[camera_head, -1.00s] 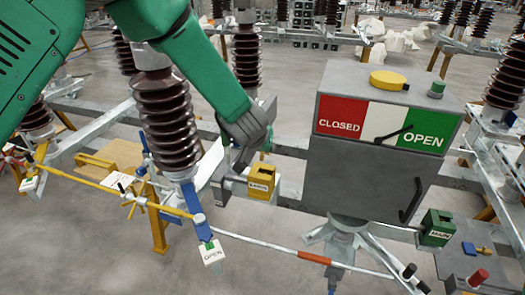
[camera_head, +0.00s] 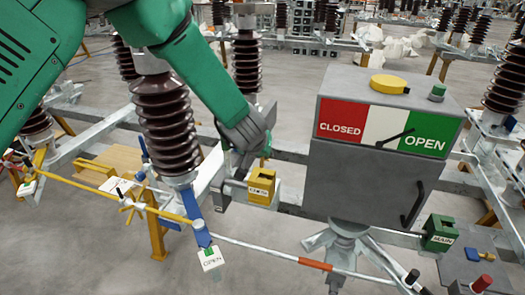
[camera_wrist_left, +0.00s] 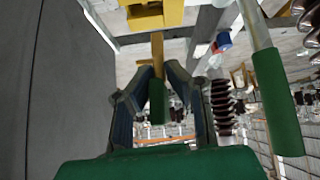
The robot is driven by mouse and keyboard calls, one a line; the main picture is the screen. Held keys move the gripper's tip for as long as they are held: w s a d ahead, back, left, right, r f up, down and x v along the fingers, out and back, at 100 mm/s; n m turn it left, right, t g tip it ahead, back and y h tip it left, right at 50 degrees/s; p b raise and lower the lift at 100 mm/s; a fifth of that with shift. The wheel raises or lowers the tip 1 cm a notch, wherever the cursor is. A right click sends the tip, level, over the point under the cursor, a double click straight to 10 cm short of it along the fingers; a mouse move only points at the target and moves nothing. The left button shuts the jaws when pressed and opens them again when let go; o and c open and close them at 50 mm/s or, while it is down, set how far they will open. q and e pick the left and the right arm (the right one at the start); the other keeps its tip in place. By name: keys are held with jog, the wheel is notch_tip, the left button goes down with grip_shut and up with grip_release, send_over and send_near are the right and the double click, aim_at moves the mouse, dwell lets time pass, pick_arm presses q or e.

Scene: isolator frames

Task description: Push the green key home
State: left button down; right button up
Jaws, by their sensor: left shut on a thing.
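My left gripper (camera_head: 252,143) is just above the yellow lock box (camera_head: 261,188), which carries a white label. In the left wrist view the gripper (camera_wrist_left: 157,82) is shut on the green key (camera_wrist_left: 157,103). The key's yellow shank (camera_wrist_left: 157,52) points at the yellow lock box (camera_wrist_left: 155,13) and meets its edge. How deep the key sits cannot be told. In the head view the fingers mostly hide the key. A green lock box (camera_head: 439,233) labelled MAIN is at the right. My right gripper is not in view.
A grey cabinet (camera_head: 362,180) with a CLOSED/OPEN sign stands close right of my left gripper. A brown insulator (camera_head: 165,120) stands to the left. In the wrist view a green-gripped rod (camera_wrist_left: 278,100) is beside the gripper. A red-banded pipe (camera_head: 315,264) runs below.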

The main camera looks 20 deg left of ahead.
aim_at(261, 162)
pick_arm(q)
jog(key=shift+f+n+b, duration=0.3)
jog(key=shift+f+n, duration=0.1)
jog(key=shift+f, duration=0.45)
jog(key=shift+a+p, duration=0.1)
jog(key=shift+p, duration=0.75)
dwell(1.0)
jog(key=shift+f+b, duration=1.45)
jog(key=shift+f, duration=0.75)
jog(key=shift+r, duration=0.1)
jog(key=shift+r+p, duration=1)
jog(key=shift+p, duration=0.15)
jog(key=shift+r+p, duration=0.35)
jog(key=shift+r, duration=0.55)
jog(key=shift+f, duration=0.45)
dwell(0.5)
